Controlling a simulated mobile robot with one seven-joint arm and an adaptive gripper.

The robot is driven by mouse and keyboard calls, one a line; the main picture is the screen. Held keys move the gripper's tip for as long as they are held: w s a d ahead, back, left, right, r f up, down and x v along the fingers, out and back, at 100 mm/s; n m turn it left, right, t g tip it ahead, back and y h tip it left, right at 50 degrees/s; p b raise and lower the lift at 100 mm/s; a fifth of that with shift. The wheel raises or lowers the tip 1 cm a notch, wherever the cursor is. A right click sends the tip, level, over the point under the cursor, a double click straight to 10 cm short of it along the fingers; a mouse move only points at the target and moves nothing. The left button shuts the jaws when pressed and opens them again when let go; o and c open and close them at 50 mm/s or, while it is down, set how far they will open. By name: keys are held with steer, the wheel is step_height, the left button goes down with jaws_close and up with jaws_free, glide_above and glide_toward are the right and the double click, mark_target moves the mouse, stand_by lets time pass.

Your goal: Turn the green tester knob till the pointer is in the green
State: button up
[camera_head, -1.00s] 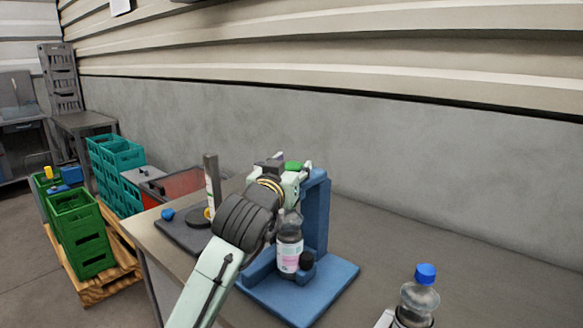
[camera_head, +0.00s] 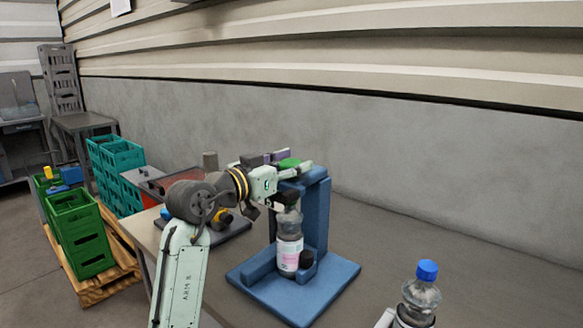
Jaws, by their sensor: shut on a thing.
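The green knob (camera_head: 289,163) sits on top of the blue tester stand (camera_head: 316,215) on the grey table. My gripper (camera_head: 291,168) reaches in from the left at the top of the stand and is shut on the green knob. A bottle with a pale pink and white label (camera_head: 289,252) stands upright in the stand below the knob. The pointer and its green zone cannot be made out in this view.
A clear bottle with a blue cap (camera_head: 421,292) stands at the front right. A dark device (camera_head: 232,228) is behind my arm on the left. Teal crates (camera_head: 120,160) and green crates (camera_head: 80,240) stand off the table. The table right of the stand is largely clear.

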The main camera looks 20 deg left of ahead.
steer(key=m+g+h, duration=0.2)
steer(key=h, duration=0.1)
steer(key=m+g+h+p, duration=0.1)
steer(key=m+g+h, duration=0.2)
steer(key=h, duration=0.1)
steer(key=shift+w+r+m, duration=0.1)
steer(key=shift+r+m, duration=0.05)
steer(key=shift+m, duration=0.15)
steer(key=shift+m+g+h+p, duration=0.25)
steer(key=shift+m+g+h, duration=0.65)
steer(key=shift+g, duration=0.55)
steer(key=shift+m+g+h+p, duration=0.25)
steer(key=shift+m+g+h, duration=0.35)
steer(key=shift+m+g, duration=0.7)
steer(key=shift+f+g, duration=0.2)
steer(key=shift+g, duration=0.25)
steer(key=o, duration=1.2)
steer(key=shift+c, duration=0.2)
steer(key=v, duration=0.7)
steer(key=shift+s+a, duration=0.25)
